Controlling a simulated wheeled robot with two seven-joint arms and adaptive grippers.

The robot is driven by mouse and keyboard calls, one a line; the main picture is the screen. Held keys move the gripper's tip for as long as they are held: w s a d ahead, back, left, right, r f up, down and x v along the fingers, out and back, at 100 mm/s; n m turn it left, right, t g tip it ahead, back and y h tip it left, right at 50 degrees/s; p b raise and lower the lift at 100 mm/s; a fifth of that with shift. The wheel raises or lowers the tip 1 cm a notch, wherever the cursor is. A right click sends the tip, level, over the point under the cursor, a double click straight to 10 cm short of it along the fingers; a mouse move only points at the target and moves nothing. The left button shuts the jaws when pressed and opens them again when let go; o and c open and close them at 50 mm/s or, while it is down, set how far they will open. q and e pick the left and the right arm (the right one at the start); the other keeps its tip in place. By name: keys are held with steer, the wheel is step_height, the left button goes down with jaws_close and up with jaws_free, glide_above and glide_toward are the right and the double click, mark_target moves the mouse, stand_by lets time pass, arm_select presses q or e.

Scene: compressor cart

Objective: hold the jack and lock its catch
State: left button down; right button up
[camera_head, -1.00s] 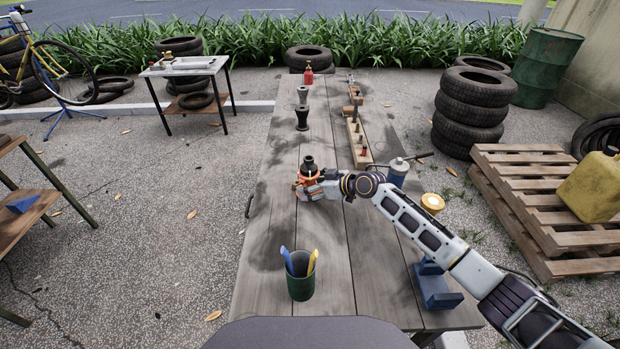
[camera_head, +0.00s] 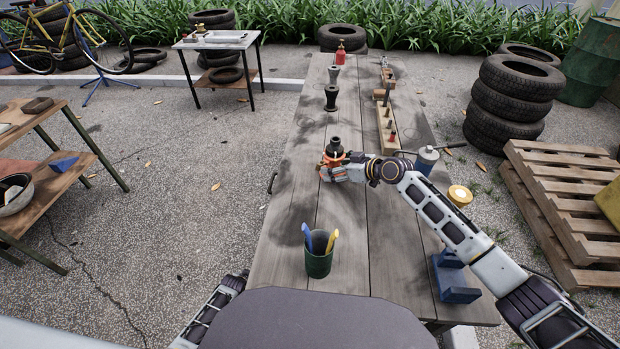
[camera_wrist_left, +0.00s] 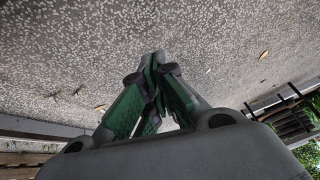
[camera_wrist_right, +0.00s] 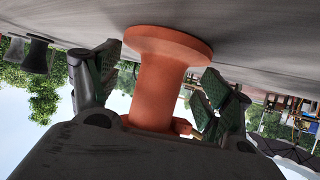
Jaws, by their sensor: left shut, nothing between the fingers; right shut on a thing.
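The orange jack (camera_wrist_right: 162,78), spool-shaped with a flared end, stands between the fingers of my right gripper (camera_head: 336,168) in the right wrist view. A small orange tab with a brass-coloured end (camera_wrist_right: 184,128) shows low on its side; whether this catch is locked, I cannot tell. In the head view the jack's dark top (camera_head: 335,146) rises above the gripper, which hides much of the body. My right gripper is shut on the jack at the tabletop. My left gripper (camera_wrist_left: 158,70) is shut and empty above gravel in the left wrist view; the head view does not clearly show its fingers.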

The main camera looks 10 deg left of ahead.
arm_select(q)
steer(key=w+a+r+m+t+y, duration=0.1)
steer(key=w+a+r+t, duration=0.25)
steer(key=w+r, duration=1)
steer(key=w+a+r+m+t, duration=0.2)
steer(key=w+a+r, duration=0.2)
steer(key=w+r, duration=0.95)
steer(key=w+d+r+m+t, duration=0.1)
steer(key=w+r, duration=0.3)
steer(key=r, duration=0.5)
steer(key=w+r+m+t+h, duration=0.15)
steer(key=w+r, duration=0.25)
steer(key=r, duration=0.6)
steer(key=w+d+r+m+t, duration=0.1)
steer(key=w+r+t, duration=0.15)
steer(key=r, duration=0.65)
steer(key=s+d+r+m+h, duration=0.2)
steer(key=s+d+r+m, duration=0.2)
steer(key=d+r+m, duration=0.5)
steer(key=s+d+f+m+g+h, duration=0.2)
steer(key=s+d+f+m+g, duration=0.2)
steer(key=s+m, duration=0.8)
steer(key=s+d+f+m+g+h, duration=0.2)
steer(key=s+d+f+m+g, duration=0.1)
steer(key=s+d+f+m, duration=0.4)
steer(key=s+d+m, duration=0.3)
steer(key=s+m, duration=0.1)
steer(key=m, duration=0.2)
steer(key=shift+s+d+f+g, duration=0.35)
steer(key=shift+s, duration=0.05)
